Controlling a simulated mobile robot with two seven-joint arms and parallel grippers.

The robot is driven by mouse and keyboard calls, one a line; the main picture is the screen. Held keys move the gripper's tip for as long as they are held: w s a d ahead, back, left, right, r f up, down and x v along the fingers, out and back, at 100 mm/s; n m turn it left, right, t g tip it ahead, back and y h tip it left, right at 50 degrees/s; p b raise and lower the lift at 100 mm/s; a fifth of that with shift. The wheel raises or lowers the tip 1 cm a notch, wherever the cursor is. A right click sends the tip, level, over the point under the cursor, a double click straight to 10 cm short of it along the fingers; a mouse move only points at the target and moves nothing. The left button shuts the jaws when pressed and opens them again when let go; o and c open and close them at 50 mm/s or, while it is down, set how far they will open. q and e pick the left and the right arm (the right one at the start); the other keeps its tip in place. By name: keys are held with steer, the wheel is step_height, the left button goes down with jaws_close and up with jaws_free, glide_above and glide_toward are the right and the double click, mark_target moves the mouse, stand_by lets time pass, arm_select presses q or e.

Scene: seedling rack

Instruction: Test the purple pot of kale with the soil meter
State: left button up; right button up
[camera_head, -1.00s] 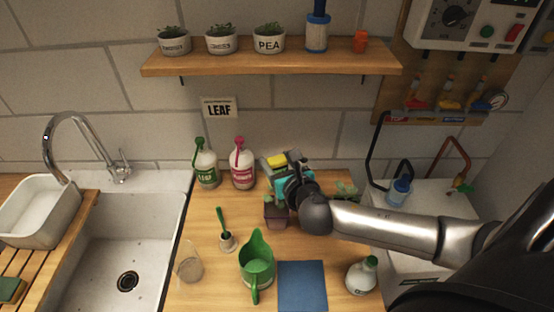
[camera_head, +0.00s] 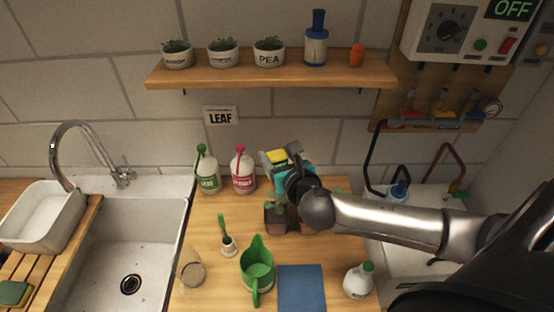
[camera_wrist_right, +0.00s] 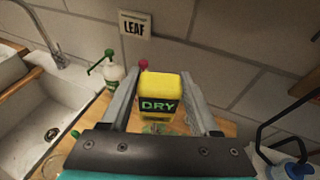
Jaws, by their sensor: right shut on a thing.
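My right gripper (camera_head: 276,161) is shut on the soil meter (camera_head: 277,156), a yellow block. In the right wrist view the meter (camera_wrist_right: 160,92) sits between the two fingers (camera_wrist_right: 160,108), with a dark display reading DRY in green. Below the gripper in the head view stands a brownish-purple square pot (camera_head: 275,218) with some green leaves. A similar dark pot (camera_head: 308,224) is beside it, partly under my arm. I cannot tell which holds kale. The meter's lower end is hidden, so contact with soil cannot be seen. My left gripper is not in view.
Two spray bottles, green-topped (camera_head: 207,172) and pink-topped (camera_head: 242,170), stand left of the gripper. A green watering can (camera_head: 257,268), blue mat (camera_head: 302,288), glass jar (camera_head: 192,270), brush in a holder (camera_head: 228,243) and white bottle (camera_head: 358,280) stand in front. A shelf (camera_head: 270,72) is above.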

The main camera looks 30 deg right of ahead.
steer(key=shift+a, duration=0.1)
steer(key=s+a+r, duration=0.3)
steer(key=s+a, duration=0.2)
steer(key=s, duration=0.4)
steer(key=shift+s+a, duration=0.2)
steer(key=shift+a, duration=0.1)
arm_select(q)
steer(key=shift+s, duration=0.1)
arm_select(e)
steer(key=shift+s, duration=0.1)
stand_by(1.3)
